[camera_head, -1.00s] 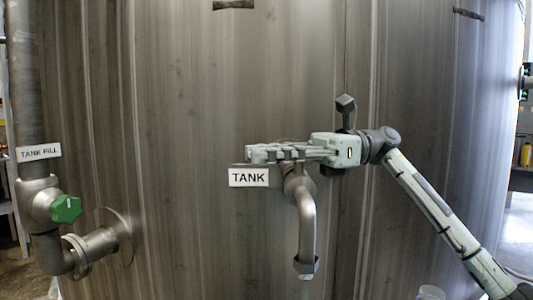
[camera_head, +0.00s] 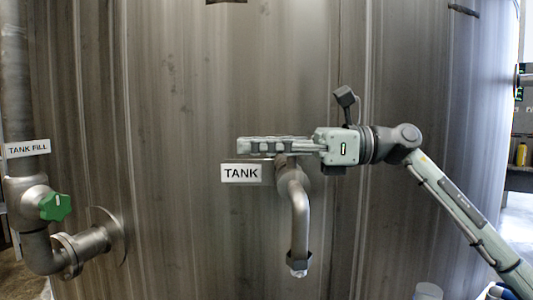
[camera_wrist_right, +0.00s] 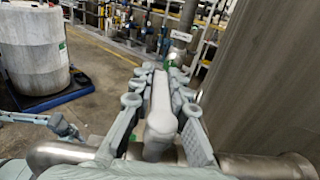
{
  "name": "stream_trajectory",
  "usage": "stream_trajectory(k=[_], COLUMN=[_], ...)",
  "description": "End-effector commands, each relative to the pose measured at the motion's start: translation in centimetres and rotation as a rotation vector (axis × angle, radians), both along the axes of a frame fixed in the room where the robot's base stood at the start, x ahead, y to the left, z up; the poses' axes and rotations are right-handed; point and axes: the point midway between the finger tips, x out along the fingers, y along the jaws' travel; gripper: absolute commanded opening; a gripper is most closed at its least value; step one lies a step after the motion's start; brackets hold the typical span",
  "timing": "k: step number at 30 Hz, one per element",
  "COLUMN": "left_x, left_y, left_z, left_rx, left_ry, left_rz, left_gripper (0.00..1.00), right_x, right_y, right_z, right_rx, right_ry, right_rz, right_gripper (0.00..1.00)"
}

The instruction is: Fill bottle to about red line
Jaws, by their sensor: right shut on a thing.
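My right gripper (camera_head: 242,146) reaches in from the right above the TANK sign (camera_head: 241,173) and the tank spout (camera_head: 299,215). In the right wrist view it is shut on a pale grey bar, the tank valve handle (camera_wrist_right: 161,108), which lies lengthwise between its fingers. The fingers hide the handle in the head view. The spout points down, and a pale, shiny spot shows at its mouth; I cannot tell whether it is liquid. A pale jointed arm part (camera_wrist_right: 62,126), probably my left arm, shows in the right wrist view. I cannot make out a bottle with a red line.
A green-knobbed TANK FILL valve (camera_head: 55,206) sticks out at the left. The big steel tank (camera_head: 180,120) fills the background. A translucent container top (camera_head: 428,291) shows at the bottom edge. A white drum (camera_wrist_right: 32,50) stands on a dark pallet across the floor.

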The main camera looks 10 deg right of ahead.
Motion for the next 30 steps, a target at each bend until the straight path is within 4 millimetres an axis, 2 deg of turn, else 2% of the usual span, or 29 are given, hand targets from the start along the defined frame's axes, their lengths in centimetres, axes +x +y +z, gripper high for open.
stream_trajectory(k=[9,10,14,15,24,26,30], left_x=[-0.1,-0.1,-0.1,-0.1,-0.2,-0.2,-0.2], left_y=[0.0,0.0,0.0,0.1,0.0,0.0,0.0], left_z=[0.2,0.2,0.2,0.2,0.0,0.0,0.1], left_rx=[0.001,0.001,0.001,0.002,0.001,0.001,0.001], left_ry=[0.002,0.002,0.002,0.002,0.004,0.004,0.003], left_rz=[0.001,0.001,0.001,0.002,0.001,0.001,0.001], left_gripper=[0.36,0.36,0.36,0.36,0.36,0.36,0.36], right_x=[0.2,0.2,0.2,0.1,0.1,0.0,-0.5], right_y=[-0.1,-0.1,-0.1,-0.1,-0.3,-0.8,-2.9], right_z=[0.0,0.1,0.1,0.0,0.0,0.0,0.0], right_rx=[0.004,0.004,0.003,0.003,0.002,0.003,0.002], right_ry=[0.002,0.002,0.001,0.001,0.002,0.002,0.003], right_rz=[-0.013,-0.013,-0.012,-0.011,-0.011,-0.012,-0.014], right_gripper=[0.00,0.19,0.35,0.36,0.36,0.36,0.36])
